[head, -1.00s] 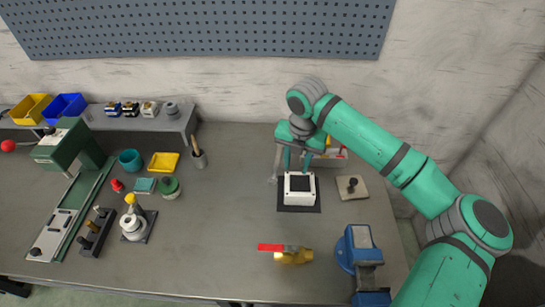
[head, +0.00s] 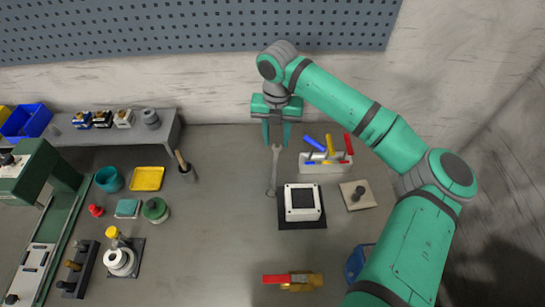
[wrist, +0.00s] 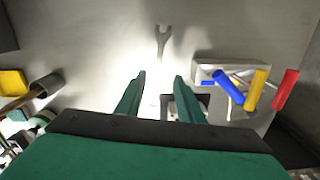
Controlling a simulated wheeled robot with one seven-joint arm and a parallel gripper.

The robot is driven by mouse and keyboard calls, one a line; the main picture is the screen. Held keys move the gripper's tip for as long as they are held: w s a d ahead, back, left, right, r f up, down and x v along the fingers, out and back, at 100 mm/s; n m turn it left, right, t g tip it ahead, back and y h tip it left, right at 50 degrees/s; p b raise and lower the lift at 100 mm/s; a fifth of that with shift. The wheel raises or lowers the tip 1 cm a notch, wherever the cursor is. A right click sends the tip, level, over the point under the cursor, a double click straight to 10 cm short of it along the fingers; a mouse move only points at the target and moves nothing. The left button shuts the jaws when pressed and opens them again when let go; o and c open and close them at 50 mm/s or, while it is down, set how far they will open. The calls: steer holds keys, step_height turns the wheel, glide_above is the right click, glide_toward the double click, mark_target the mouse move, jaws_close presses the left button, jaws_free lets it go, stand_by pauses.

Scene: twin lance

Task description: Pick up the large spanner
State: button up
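The large spanner (head: 273,175) is a long grey tool lying on the bench, left of the white box. Its upper end in the head view shows just below and between my fingertips. In the wrist view, a forked end of the spanner (wrist: 163,40) shows ahead of the fingertips, apart from them. My gripper (head: 277,143) is open and empty, with its two green fingers spread. The gripper also shows in the wrist view (wrist: 156,79). Its exact height above the bench is hard to tell.
A brush in a cup (head: 186,174) and yellow tray (head: 147,179) lie left. The bench around the spanner's left side is clear.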

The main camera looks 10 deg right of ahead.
glide_above(275, 165)
step_height(275, 165, down, 5)
steer(key=shift+a+r, duration=0.1)
steer(key=shift+r, duration=0.1)
steer(key=shift+a+f, duration=0.2)
steer(key=shift+f, duration=0.1)
steer(key=shift+w+d+f, duration=0.1)
steer(key=shift+d+f, duration=0.1)
steer(key=shift+f, duration=1.1)
steer(key=shift+d+f, duration=0.15)
steer(key=shift+f, duration=1.1)
jaws_close()
